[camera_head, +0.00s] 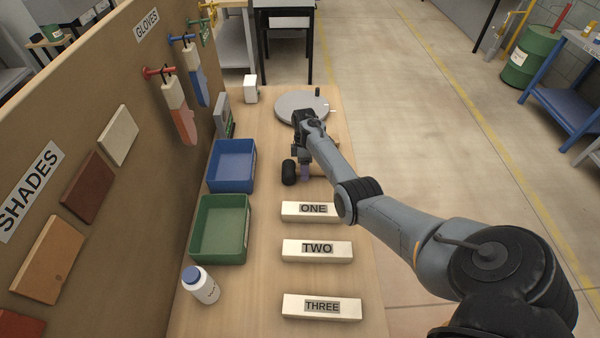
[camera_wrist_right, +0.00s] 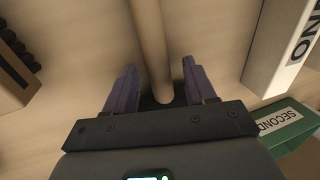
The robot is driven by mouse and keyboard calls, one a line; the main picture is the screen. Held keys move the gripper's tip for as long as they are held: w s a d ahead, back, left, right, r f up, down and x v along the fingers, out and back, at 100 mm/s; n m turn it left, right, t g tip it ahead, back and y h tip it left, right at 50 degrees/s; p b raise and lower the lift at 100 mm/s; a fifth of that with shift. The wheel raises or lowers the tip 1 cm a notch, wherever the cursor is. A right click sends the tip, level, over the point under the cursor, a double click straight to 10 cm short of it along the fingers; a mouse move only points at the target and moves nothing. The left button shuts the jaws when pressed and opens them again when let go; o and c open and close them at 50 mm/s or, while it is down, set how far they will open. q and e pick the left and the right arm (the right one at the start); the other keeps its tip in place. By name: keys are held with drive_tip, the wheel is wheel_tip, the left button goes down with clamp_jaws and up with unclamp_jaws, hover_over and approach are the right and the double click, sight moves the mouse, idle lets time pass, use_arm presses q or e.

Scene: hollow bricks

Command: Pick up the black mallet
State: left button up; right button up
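The black mallet lies on the bench, with its black head (camera_head: 289,172) to the left of my right gripper. Its pale wooden handle (camera_head: 324,171) runs to the right, partly hidden by my arm. My right gripper (camera_head: 305,173) is low over the handle close to the head. In the right wrist view the handle (camera_wrist_right: 152,45) runs down between the two purple fingers of the right gripper (camera_wrist_right: 160,88). The fingers stand apart with gaps on both sides of the handle. The mallet head is mostly hidden by the gripper there. My left gripper is out of view.
White blocks ONE (camera_head: 297,210), TWO (camera_head: 300,250) and THREE (camera_head: 300,308) lie nearer. Blue (camera_head: 233,182) and green (camera_head: 204,258) bins and a white bottle (camera_head: 203,289) line the left side, below a pegboard wall (camera_head: 110,215). A grey round plate (camera_head: 290,108) is beyond.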

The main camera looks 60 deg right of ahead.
drive_tip(key=c, duration=0.9)
clamp_jaws()
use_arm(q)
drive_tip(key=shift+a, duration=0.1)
use_arm(e)
drive_tip(key=shift+r, duration=0.1)
drive_tip(key=shift+r, duration=0.1)
